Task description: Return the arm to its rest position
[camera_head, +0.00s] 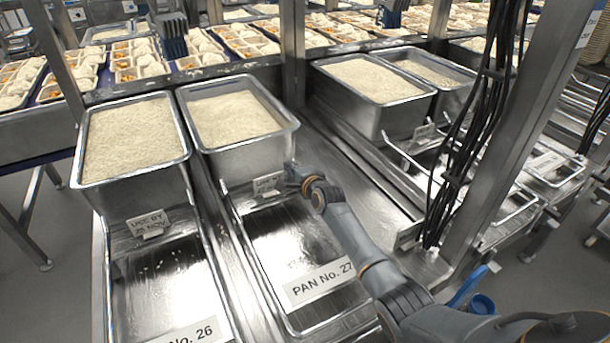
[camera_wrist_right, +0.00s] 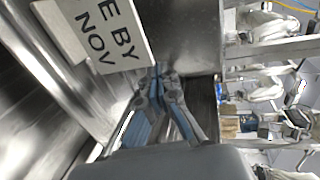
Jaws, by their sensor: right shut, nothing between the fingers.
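My right gripper (camera_head: 291,172) is shut and empty at the end of my arm, which comes in from the lower right. It is close to the front wall of the rice pan (camera_head: 247,160) above the tray marked PAN No. 27 (camera_head: 318,284), just right of a small USE BY card (camera_head: 268,184). In the right wrist view the closed fingers (camera_wrist_right: 158,84) point toward a metal wall, below and right of a white USE BY NOV card (camera_wrist_right: 103,33). I cannot tell whether the fingers touch the wall. My left gripper is not in view.
Another rice pan (camera_head: 134,179) stands at the left, with a USE BY card (camera_head: 150,224) in front. More rice pans (camera_head: 372,112) stand at the right. A steel post (camera_head: 508,130) with hanging black cables (camera_head: 462,165) rises right of my arm. Filled meal trays (camera_head: 240,38) lie behind.

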